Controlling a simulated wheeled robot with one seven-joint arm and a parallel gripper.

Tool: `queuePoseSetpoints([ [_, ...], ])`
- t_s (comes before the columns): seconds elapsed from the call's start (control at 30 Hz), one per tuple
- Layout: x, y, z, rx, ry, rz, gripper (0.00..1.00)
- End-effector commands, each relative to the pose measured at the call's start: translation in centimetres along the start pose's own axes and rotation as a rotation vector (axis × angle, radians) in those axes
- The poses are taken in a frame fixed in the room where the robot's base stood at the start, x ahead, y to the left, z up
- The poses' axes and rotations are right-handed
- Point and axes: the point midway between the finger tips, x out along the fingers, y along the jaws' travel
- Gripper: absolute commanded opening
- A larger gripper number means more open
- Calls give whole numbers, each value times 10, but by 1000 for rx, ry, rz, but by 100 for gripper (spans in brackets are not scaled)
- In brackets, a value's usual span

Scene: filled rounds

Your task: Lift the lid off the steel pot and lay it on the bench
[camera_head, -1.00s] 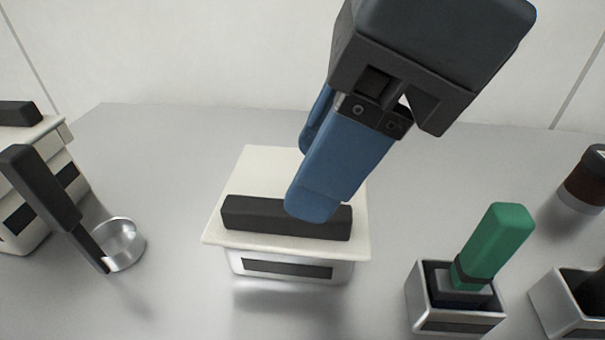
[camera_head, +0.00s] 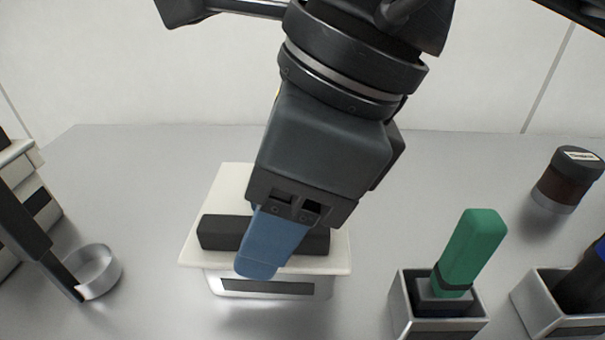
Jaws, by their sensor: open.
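The steel pot (camera_head: 222,284) stands on the bench (camera_head: 150,180), left of the middle in the head view. It is a squarish metal pot with a dark panel on its front. Its cream lid (camera_head: 232,182) lies on top and carries a long black bar handle (camera_head: 216,233). My gripper (camera_head: 262,262) is over the lid and points down, with a blue finger in front of the handle. The second finger is hidden behind, so whether the fingers straddle the handle cannot be told. The gripper is open and covers the middle of the lid.
A metal ring-shaped tool with a black handle (camera_head: 25,225) is at the left, near another cream-lidded box (camera_head: 30,187). At the right stand a green-handled item in a steel holder (camera_head: 445,320), a second holder (camera_head: 548,317) and a dark jar (camera_head: 566,180). Bench behind the pot is clear.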

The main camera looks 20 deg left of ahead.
Motion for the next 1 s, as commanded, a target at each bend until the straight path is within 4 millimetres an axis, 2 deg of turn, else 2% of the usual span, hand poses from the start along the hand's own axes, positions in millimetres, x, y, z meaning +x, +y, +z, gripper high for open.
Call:
queuePoseSetpoints([
  [0.07,0,0,0,0,0,0,49],
  [0.57,0,0,0,0,0,0,1],
  [1.0,-2,0,0,0,0,1,0],
])
